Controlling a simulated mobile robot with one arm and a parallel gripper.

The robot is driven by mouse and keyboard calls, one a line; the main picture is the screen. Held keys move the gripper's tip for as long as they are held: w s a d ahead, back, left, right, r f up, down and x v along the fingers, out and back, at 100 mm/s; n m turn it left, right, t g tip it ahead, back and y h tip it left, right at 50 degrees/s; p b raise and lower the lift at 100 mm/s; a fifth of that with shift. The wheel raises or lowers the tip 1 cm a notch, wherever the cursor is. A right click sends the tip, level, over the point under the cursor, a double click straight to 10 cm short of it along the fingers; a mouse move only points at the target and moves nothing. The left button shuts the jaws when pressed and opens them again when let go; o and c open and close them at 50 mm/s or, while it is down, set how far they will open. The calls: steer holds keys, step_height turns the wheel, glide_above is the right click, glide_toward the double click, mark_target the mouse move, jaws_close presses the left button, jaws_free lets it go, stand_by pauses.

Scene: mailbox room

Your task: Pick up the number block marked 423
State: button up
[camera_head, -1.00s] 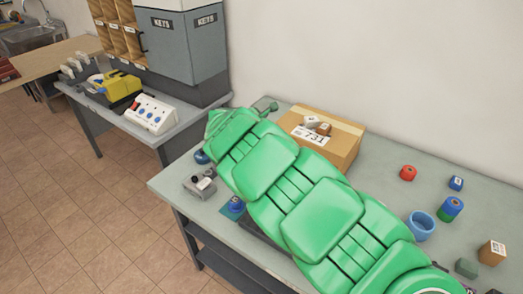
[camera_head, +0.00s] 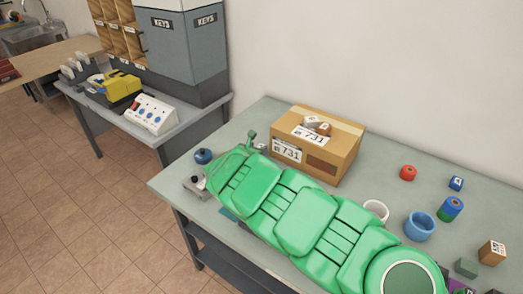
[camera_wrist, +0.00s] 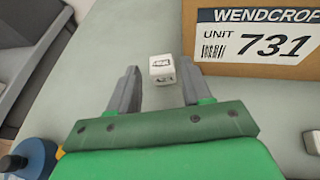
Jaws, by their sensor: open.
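A small white block (camera_wrist: 163,70) with dark markings lies on the grey table in the wrist view, near the left end of the cardboard box. Its markings are too small to read surely. My gripper (camera_wrist: 158,68) is open, with one grey finger on each side toward the block. The block appears just beyond or between the fingertips, and I cannot tell the exact depth. In the head view my gripper (camera_head: 251,138) is at the far end of my green arm, left of the box; the block cannot be made out there.
The cardboard box (camera_head: 336,155) labelled 731 carries a white block (camera_head: 311,121) and a brown block (camera_head: 323,128). A blue round thing (camera_head: 203,156) is at the left. A white cup (camera_head: 376,211), blue bowl (camera_head: 419,226) and wooden block (camera_head: 492,252) stand at the right.

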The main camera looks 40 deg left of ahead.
mark_target(261, 146)
steer(key=shift+w+a+f, duration=0.25)
steer(key=shift+w+f, duration=0.75)
steer(key=shift+w, duration=0.25)
steer(key=shift+x, duration=1.15)
steer(key=shift+c, duration=0.2)
steer(key=shift+r, duration=0.1)
steer(key=c, duration=0.7)
